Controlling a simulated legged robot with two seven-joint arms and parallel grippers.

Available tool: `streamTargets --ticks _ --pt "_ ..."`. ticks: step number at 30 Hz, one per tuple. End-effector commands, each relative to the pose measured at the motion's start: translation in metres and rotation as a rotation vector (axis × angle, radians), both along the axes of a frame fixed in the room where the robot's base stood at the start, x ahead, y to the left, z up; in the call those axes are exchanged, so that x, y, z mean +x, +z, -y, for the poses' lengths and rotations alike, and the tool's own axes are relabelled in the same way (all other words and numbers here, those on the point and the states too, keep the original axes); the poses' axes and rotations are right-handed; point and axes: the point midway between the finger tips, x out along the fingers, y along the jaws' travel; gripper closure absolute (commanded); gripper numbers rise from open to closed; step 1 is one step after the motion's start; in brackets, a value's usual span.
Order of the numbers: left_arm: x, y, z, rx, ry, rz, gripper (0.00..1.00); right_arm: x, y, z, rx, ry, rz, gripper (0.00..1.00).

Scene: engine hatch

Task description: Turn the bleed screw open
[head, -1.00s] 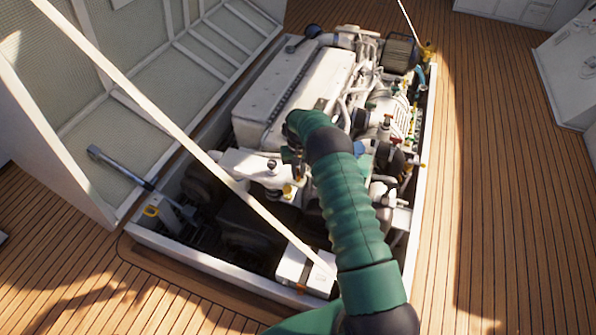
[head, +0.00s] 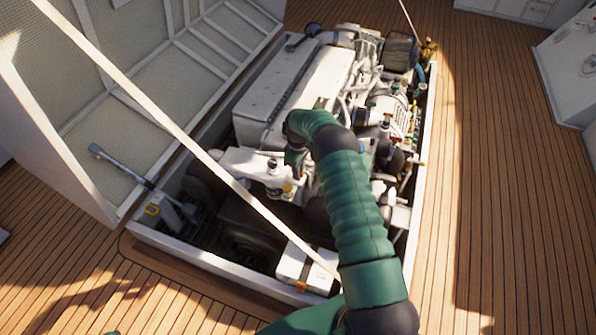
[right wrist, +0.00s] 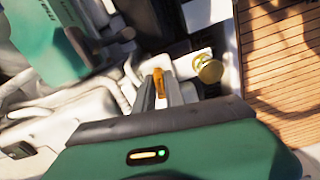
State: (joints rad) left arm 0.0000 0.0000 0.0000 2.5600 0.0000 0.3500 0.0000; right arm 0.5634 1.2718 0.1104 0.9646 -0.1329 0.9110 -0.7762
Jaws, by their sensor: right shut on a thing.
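The white engine (head: 300,85) sits in the open hatch. My right arm reaches over its near end, with the right gripper (head: 296,170) pointing down among white fittings. In the right wrist view, the two grey fingers of my right gripper (right wrist: 160,92) are close together, shut on a small orange-brass piece, the bleed screw (right wrist: 158,80). How far it is turned cannot be told. A round brass-yellow cap (right wrist: 208,68) on a white fitting stands just right of the fingers, apart from them. My left gripper is not in view.
A pale strut (head: 165,122) crosses diagonally in front of the engine. The raised hatch lid (head: 150,75) stands on the left. A white box (head: 305,268) is at the hatch's near edge. Wooden deck (head: 480,200) lies clear on the right.

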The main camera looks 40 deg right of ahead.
Motion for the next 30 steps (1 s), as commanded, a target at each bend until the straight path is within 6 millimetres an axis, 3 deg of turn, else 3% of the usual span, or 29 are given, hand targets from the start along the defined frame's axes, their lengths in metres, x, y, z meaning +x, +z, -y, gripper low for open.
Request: streamTargets --ticks 9,26,27,30 --pt "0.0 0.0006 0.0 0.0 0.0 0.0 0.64 0.001 0.0009 0.0018 -0.004 0.135 0.005 1.0" --pt "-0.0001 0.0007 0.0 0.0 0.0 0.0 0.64 0.0011 0.001 0.002 -0.005 0.166 0.004 1.0" --pt "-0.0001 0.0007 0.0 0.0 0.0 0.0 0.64 0.0011 0.001 0.002 -0.005 0.166 0.004 0.83" --pt "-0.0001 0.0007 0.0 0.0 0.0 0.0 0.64 0.0009 0.0009 0.0017 -0.004 0.166 0.004 0.7"
